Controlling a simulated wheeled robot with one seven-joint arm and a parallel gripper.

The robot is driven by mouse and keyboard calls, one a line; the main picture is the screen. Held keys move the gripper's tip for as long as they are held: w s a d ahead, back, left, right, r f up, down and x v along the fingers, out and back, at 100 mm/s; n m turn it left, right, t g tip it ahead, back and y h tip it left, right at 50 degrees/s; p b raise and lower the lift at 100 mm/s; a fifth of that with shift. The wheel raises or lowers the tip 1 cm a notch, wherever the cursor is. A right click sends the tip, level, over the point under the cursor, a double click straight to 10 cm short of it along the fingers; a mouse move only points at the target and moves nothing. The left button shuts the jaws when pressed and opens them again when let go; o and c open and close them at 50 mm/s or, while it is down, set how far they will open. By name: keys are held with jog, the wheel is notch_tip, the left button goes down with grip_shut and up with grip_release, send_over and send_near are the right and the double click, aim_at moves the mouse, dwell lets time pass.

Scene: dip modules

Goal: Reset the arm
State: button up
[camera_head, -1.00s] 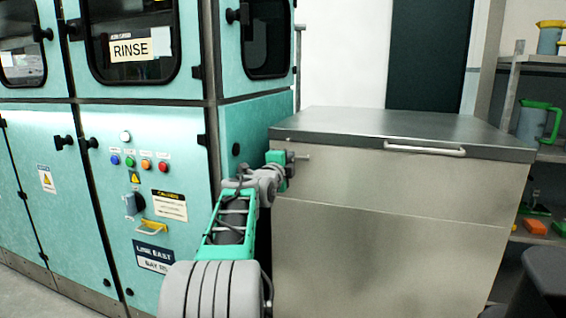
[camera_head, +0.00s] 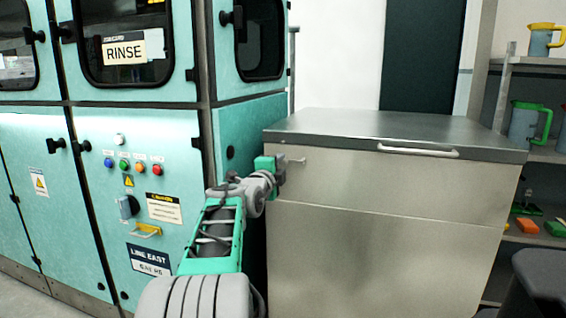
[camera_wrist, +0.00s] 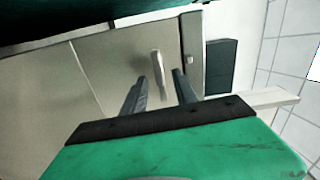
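My gripper (camera_head: 297,161) is at the end of my green and grey arm, in front of the upper left part of the steel chest in the head view. In the wrist view, my gripper's two dark fingers (camera_wrist: 158,75) stand apart with a gap between them, so it is open. A pale bar handle (camera_wrist: 156,62) on a beige panel shows beyond that gap. I see nothing held. The fingers are small in the head view.
The steel chest (camera_head: 390,240) with a lid handle (camera_head: 418,151) stands close to my arm. A teal machine (camera_head: 165,130) marked RINSE, with coloured buttons, is on the left. Shelves with a green-handled jug (camera_head: 523,125) are at the right. A dark object (camera_head: 540,285) is at lower right.

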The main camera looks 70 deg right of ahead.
jog(key=a, duration=0.4)
jog(key=shift+a, duration=0.1)
